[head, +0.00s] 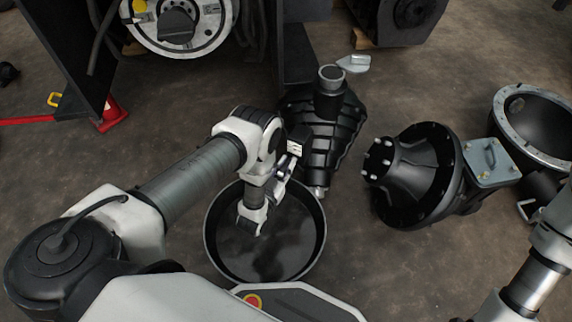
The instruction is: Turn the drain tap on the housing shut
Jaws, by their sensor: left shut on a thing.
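The black ribbed housing (325,125) stands on the floor at the upper middle, with a round open neck on top. My left gripper (296,148) is at the left side of the housing. It is shut on a small part there, which I take to be the drain tap; the fingers and wrist hide most of it, so its angle cannot be told. A small bright metal fitting (318,192) shows at the housing's lower end.
A round black pan (318,240) lies below my left wrist. A black bell-shaped casting (418,175) and an open grey ring housing (552,130) stand to the right. A pale metal piece (355,63) is beside the neck. Dark forklift parts fill the back; floor is bare between.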

